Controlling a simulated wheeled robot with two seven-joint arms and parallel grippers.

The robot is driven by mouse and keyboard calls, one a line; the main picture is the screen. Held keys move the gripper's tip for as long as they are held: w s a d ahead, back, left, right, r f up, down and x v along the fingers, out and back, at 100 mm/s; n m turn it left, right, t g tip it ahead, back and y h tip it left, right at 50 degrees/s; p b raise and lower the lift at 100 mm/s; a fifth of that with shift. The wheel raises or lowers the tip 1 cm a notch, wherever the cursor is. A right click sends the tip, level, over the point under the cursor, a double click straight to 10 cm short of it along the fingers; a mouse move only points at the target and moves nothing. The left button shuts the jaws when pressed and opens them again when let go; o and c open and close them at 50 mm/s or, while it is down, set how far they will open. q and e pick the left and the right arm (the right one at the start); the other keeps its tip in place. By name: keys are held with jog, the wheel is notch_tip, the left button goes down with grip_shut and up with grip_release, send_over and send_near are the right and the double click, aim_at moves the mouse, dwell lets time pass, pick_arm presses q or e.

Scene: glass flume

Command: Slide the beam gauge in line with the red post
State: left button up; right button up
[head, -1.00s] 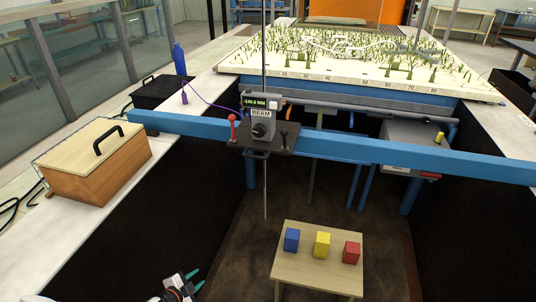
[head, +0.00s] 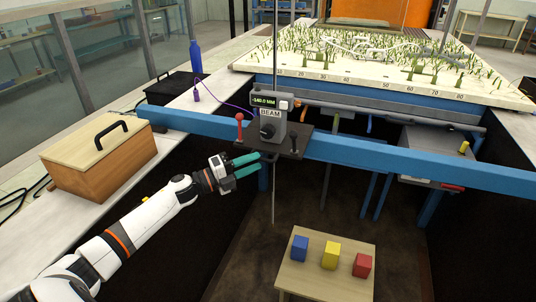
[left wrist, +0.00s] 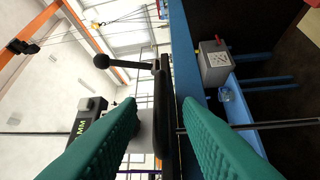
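The beam gauge (head: 270,128) is a grey box marked BEAM with a small display, on a dark carriage plate (head: 292,143) across the blue beam (head: 390,157). The display reads about -140.0 MM. A red-topped upright (head: 240,126) stands at the plate's left and a dark-knobbed one at its right; I see no other clear red post. My left gripper (head: 259,164) is open and empty, its teal fingers just left of and below the plate. In the left wrist view, the dark plate edge (left wrist: 162,110) shows between the separated fingers (left wrist: 160,112); contact is unclear. My right gripper is out of view.
A table (head: 325,285) with blue, yellow and red blocks stands below in the flume. A wooden box (head: 100,165) sits on the left ledge, near a blue bottle (head: 195,57). The planted bed (head: 370,60) with a numbered edge lies behind the beam.

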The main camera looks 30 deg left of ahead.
pick_arm(q)
jog(key=shift+p+x, duration=0.45)
jog(key=shift+x, duration=2.25)
grip_shut()
